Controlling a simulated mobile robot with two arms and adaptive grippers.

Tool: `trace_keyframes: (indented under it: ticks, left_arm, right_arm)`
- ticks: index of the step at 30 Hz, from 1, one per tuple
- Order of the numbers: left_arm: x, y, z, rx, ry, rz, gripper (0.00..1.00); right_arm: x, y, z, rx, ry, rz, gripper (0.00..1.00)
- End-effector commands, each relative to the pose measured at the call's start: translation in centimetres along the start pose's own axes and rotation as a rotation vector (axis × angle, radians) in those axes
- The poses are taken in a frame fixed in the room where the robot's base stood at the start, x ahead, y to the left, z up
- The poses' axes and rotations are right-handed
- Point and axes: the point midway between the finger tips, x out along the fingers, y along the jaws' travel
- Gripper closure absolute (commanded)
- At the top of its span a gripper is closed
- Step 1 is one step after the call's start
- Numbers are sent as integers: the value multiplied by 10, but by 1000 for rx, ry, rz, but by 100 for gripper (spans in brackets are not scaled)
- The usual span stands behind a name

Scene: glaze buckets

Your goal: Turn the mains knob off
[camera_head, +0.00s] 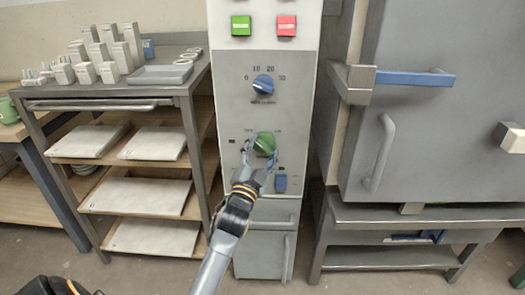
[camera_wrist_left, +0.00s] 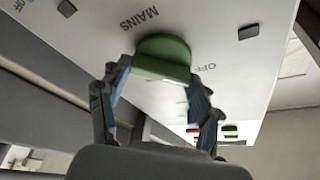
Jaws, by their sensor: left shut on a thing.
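The mains knob (camera_head: 264,143) is green and round, on the front of a tall grey control panel (camera_head: 225,100). In the left wrist view the knob (camera_wrist_left: 163,57) sits beside the printed word MAINS, with OFF printed to its right. My left gripper (camera_head: 259,158) reaches up to the knob from below, with one finger on each side. In the left wrist view the left gripper (camera_wrist_left: 157,88) is shut on the knob's sides. My right gripper does not show.
Above the knob are a blue dial (camera_head: 263,85), a green button (camera_head: 241,25) and a red button (camera_head: 286,25). A blue switch (camera_head: 281,183) is just below right. A shelf cart (camera_head: 110,92) stands left, a grey kiln-like cabinet (camera_head: 430,130) right.

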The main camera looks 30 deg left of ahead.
Motion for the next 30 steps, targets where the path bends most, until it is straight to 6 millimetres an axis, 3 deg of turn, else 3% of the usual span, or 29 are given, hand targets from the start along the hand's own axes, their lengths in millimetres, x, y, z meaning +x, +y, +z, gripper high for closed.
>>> trace_keyframes:
  ticks: [7,8,11,23,30]
  left_arm:
    - [0,2,1,-7,-3,3,68]
    - [0,2,1,-7,-3,3,32]
    - [0,1,1,-6,-3,3,13]
    - [-4,1,0,-3,-1,2,13]
    - [-44,2,2,-4,-5,5,13]
  right_arm:
    - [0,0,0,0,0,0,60]
    - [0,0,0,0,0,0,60]
    - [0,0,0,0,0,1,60]
    - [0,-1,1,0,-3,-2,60]
    - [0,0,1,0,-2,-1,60]
